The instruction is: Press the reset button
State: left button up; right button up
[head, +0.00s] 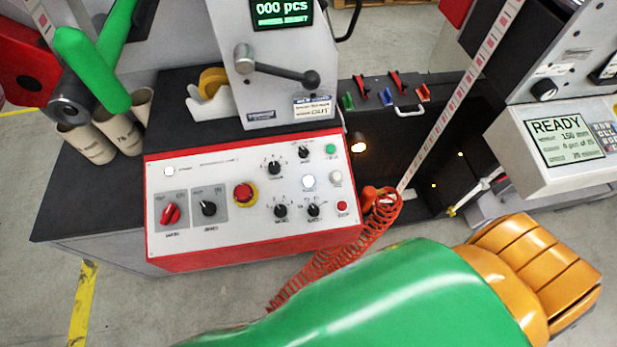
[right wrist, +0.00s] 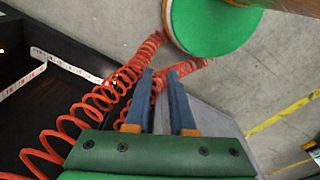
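The control panel (head: 215,235), light grey with a red border, is in the middle of the head view. On its right part are a lit whitish button (head: 308,182), a pale unlit button (head: 335,177), a green button (head: 330,148) and a red button (head: 342,206). The labels are too small to tell which is reset. No gripper touches the panel in the head view. My right gripper (right wrist: 160,72) shows in the right wrist view, its two blue-grey fingers apart and empty, with a coiled hose behind them. My left gripper is not in view.
A red emergency stop (head: 243,192) and several knobs share the panel. An orange coiled hose (head: 345,250) hangs at its right, beside a label strip (head: 440,120). A lever (head: 280,72) juts above the panel. My green and orange arm covers the lower right.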

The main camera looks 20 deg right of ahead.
grip_shut()
dwell(1.3)
